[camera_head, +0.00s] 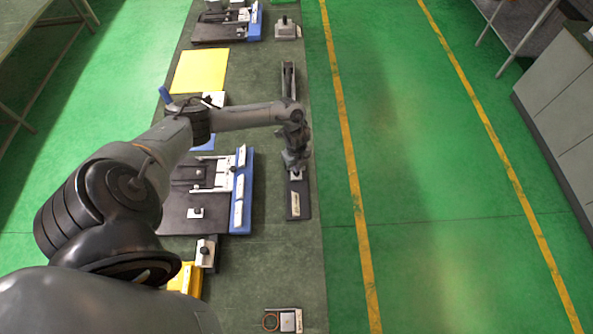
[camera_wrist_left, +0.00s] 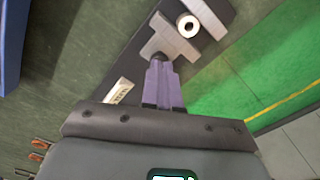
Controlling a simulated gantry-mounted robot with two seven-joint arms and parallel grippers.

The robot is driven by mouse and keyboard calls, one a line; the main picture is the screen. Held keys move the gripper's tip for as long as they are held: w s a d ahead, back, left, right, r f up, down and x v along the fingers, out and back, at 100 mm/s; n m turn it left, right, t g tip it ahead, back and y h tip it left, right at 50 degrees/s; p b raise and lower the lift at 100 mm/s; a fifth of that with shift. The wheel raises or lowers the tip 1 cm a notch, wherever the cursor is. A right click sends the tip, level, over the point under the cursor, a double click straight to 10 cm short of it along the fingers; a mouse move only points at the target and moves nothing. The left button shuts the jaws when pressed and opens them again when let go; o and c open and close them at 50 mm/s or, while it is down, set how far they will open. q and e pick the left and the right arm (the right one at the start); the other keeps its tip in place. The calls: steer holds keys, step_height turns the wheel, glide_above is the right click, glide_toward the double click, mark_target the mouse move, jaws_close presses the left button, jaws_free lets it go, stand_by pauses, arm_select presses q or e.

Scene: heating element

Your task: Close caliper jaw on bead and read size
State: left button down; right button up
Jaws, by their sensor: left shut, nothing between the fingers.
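The caliper stands on a long dark base (camera_head: 305,209), with a pale label at its near end. In the left wrist view, its grey stepped jaw (camera_wrist_left: 168,40) lies just past my fingertips. A white ring-shaped bead (camera_wrist_left: 188,26) sits between this jaw and a second grey jaw (camera_wrist_left: 207,17). I cannot tell whether the jaws touch the bead. My left gripper (camera_head: 294,163) is over the caliper; its purple fingers (camera_wrist_left: 160,66) are shut and empty, with their tips against or just above a dark knob on the near jaw. My right gripper is out of view.
A blue-edged fixture board (camera_head: 243,205) lies left of the caliper. A yellow mat (camera_head: 200,71) lies farther back. The bench between tray and caliper is clear.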

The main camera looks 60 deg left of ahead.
arm_select(q)
steer(key=shift+r+p, duration=2.55)
steer(key=shift+r, duration=0.4)
